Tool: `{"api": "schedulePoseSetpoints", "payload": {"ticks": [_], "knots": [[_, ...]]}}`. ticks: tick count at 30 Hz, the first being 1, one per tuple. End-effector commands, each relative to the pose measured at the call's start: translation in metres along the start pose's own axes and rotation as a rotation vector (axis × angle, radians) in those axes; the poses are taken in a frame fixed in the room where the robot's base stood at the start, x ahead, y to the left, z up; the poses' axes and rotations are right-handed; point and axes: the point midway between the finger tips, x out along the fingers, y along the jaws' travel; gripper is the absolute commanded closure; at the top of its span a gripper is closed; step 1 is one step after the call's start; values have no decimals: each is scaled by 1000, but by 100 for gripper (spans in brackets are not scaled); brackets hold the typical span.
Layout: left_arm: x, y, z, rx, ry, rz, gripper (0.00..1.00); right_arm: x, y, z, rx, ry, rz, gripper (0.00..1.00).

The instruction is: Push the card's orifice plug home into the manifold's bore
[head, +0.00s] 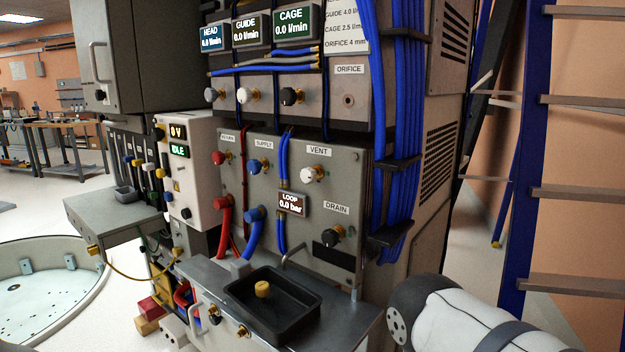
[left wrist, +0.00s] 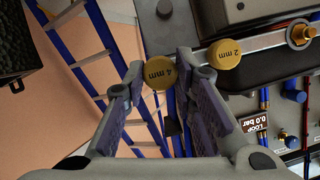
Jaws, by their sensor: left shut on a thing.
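The brass orifice plug marked "4 mm" (left wrist: 159,73) sits between the fingertips of my left gripper (left wrist: 161,76) in the left wrist view. The fingers close on its sides, and its marked round face shows. The head view shows neither gripper. There, the manifold's grey upper block (head: 270,105) carries an "ORIFICE" label (head: 349,69) with a small round bore (head: 348,100) below it. The bore looks empty. The white card (head: 347,28) above reads "ORIFICE 4 mm". The left wrist view does not show the bore.
A second brass plug, marked "2 mm" (left wrist: 224,54), is beside a metal bar (left wrist: 265,42). A black tray (head: 300,308) on the bench holds a small yellow piece (head: 262,289). Blue hoses (head: 385,110) run just right of the bore. A blue ladder (head: 517,170) stands at the right.

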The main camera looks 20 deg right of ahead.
Motion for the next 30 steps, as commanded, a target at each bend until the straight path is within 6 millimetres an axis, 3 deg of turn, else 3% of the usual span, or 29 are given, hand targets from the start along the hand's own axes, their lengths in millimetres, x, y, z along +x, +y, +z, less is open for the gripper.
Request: {"api": "schedulePoseSetpoints", "payload": {"ticks": [8, 19, 30], "knots": [[-11, -1, 5, 0, -2, -1, 100, -6, 0, -3, 0, 16, -1, 60], [-52, -1, 19, 3, 1, -3, 100, -25, -1, -15, 0, 73, -3, 60], [-54, 0, 23, -1, -1, 0, 100, -24, -1, -14, 0, 71, -3, 60]]}}
